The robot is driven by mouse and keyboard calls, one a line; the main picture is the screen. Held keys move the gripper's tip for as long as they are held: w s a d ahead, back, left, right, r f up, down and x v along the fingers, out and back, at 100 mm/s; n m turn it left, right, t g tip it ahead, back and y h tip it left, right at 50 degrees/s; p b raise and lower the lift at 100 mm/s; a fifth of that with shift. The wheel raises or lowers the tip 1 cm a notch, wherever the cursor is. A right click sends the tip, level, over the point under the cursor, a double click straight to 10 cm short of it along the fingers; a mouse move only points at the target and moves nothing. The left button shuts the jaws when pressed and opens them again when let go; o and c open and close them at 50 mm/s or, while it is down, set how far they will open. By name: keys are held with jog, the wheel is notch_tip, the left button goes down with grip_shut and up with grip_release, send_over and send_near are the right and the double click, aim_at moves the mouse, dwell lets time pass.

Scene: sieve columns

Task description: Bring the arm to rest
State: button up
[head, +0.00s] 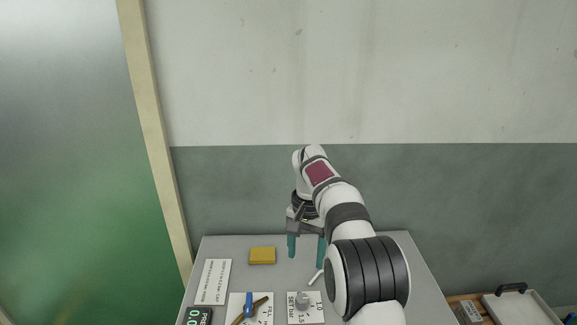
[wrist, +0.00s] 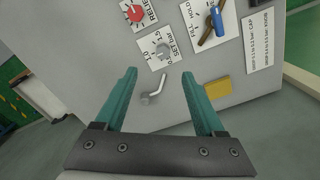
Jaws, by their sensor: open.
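My gripper (head: 306,247) hangs above the grey panel top (head: 225,247), its two green fingers apart with nothing between them. In the wrist view the open fingers (wrist: 160,80) point toward the panel. A small bent metal piece (wrist: 153,93) lies on the panel, seen between the fingers; in the head view a pale piece (head: 315,277) shows beside the right finger. The arm reaches forward over the panel and hides part of its right side.
A yellow block (head: 262,256) lies left of my gripper. Nearer are a grey knob (head: 303,300) on a "SET" label, a blue-and-brass lever (head: 249,306) and a digital display (head: 198,316). A red knob (wrist: 135,13) shows in the wrist view. A white tray (head: 520,305) stands lower right.

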jog(key=s+d+r, duration=0.1)
jog(key=s+r, duration=0.6)
jog(key=s, duration=0.5)
jog(key=s+f, duration=0.2)
jog(key=s, duration=1.1)
jog(key=s+f+y, duration=0.1)
jog(key=s+f, duration=0.2)
jog(key=s, duration=1)
jog(key=shift+f+y, duration=0.15)
jog(key=shift+y, duration=0.15)
